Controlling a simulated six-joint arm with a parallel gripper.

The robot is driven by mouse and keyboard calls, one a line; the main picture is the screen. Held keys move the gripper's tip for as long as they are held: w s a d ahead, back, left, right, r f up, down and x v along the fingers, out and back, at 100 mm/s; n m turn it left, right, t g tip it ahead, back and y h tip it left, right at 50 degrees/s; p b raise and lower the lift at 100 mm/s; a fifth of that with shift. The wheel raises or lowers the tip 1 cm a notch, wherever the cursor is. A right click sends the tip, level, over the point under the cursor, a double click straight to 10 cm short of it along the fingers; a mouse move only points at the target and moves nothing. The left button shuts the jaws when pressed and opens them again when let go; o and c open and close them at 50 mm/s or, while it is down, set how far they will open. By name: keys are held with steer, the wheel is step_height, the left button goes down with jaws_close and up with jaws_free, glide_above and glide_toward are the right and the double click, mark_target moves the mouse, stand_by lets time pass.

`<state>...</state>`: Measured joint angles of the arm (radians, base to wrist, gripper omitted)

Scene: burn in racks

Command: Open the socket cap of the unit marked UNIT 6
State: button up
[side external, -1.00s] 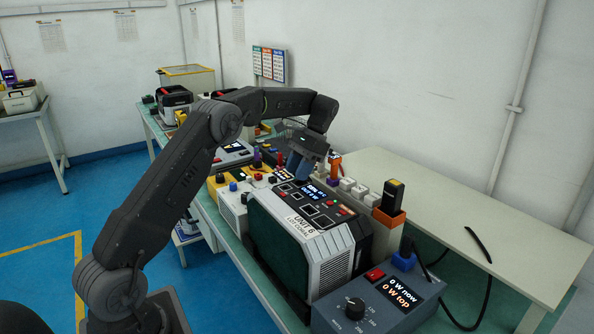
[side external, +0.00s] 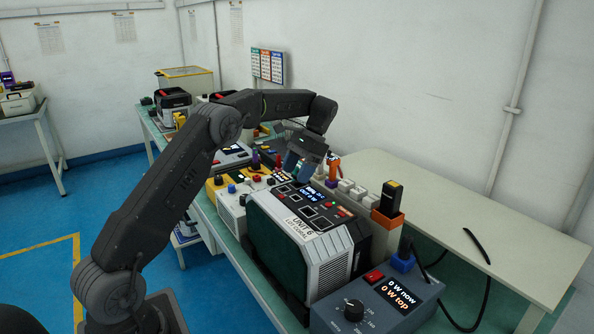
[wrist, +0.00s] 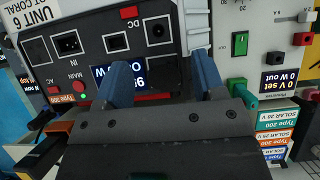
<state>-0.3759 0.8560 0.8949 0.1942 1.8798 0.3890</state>
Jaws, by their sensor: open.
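The unit marked UNIT 6 (side external: 300,228) is a grey and black box with a label on its front edge. Its dark top panel also shows in the wrist view (wrist: 90,62), with square sockets, a round one (wrist: 158,30), and a partly covered display. My gripper (side external: 301,172) is over the far end of this panel. In the wrist view my gripper (wrist: 163,76) is open, its two blue fingers apart over the panel with nothing held between them. A dark square part (wrist: 160,74) lies between the fingers; I cannot tell if it is the socket cap.
A grey meter box (side external: 378,300) with a knob stands in front of the unit. An orange holder (side external: 388,218) and white blocks line its right side. A light panel with a green switch (wrist: 240,43) adjoins it. The right table (side external: 450,220) is mostly clear.

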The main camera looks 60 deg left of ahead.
steer(key=shift+r, duration=0.45)
step_height(320, 180, up, 3)
steer(key=shift+f, duration=0.1)
steer(key=s+a+r, duration=0.7)
steer(key=s, duration=0.2)
steer(key=shift+a, duration=0.2)
steer(key=shift+o, duration=0.2)
steer(key=w+d+r+t, duration=0.1)
steer(key=w+d+t, duration=0.5)
steer(key=w+d, duration=0.2)
steer(key=f, duration=1.3)
steer(key=shift+a+f, duration=0.2)
steer(key=shift+a, duration=0.1)
